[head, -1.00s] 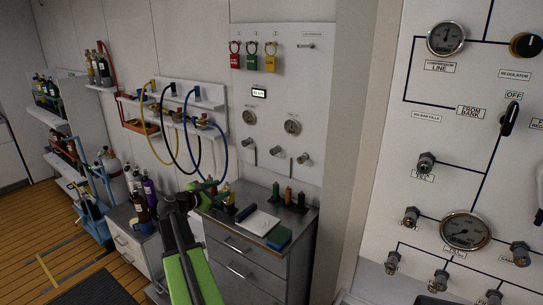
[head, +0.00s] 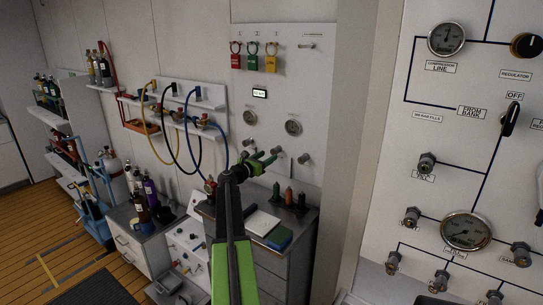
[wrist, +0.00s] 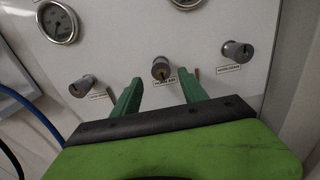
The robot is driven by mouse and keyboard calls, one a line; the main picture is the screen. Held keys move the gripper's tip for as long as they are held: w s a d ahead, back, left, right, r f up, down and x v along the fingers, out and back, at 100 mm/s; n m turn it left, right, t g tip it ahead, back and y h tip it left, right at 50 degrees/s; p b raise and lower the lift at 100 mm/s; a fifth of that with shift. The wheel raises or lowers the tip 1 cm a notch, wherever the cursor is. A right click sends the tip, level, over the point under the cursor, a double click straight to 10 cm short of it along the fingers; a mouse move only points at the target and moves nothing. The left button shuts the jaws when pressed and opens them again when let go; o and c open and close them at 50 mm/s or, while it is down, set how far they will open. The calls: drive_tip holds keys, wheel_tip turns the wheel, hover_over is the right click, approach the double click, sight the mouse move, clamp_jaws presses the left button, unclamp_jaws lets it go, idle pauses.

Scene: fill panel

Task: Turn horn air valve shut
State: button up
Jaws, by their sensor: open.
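Three small valve knobs stand in a row on the white panel. In the wrist view they are the left knob (wrist: 83,84), the middle knob (wrist: 161,68) and the right knob (wrist: 237,51). Each has a small label below it, too blurred to read surely, so I cannot tell for certain which is the horn air valve. My gripper (wrist: 162,84) is open and empty, its green fingers pointing at the panel. The middle knob shows beyond and between the fingertips, apparently untouched. In the head view my gripper (head: 264,162) partly covers the knob row.
Two gauges, left (wrist: 58,22) and right (head: 293,127), sit above the knobs. A grey cabinet (head: 275,270) with a notepad (head: 259,223) and small bottles stands below. Hoses hang at the left (head: 191,150). A large gauge panel (head: 440,150) is at the right.

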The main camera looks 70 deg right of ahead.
sight(273, 153)
drive_tip(key=x, duration=0.4)
drive_tip(key=shift+s+d, duration=0.1)
drive_tip(key=shift+d, duration=0.1)
clamp_jaws()
drive_tip(key=shift+a, duration=0.15)
drive_tip(key=shift+r, duration=0.1)
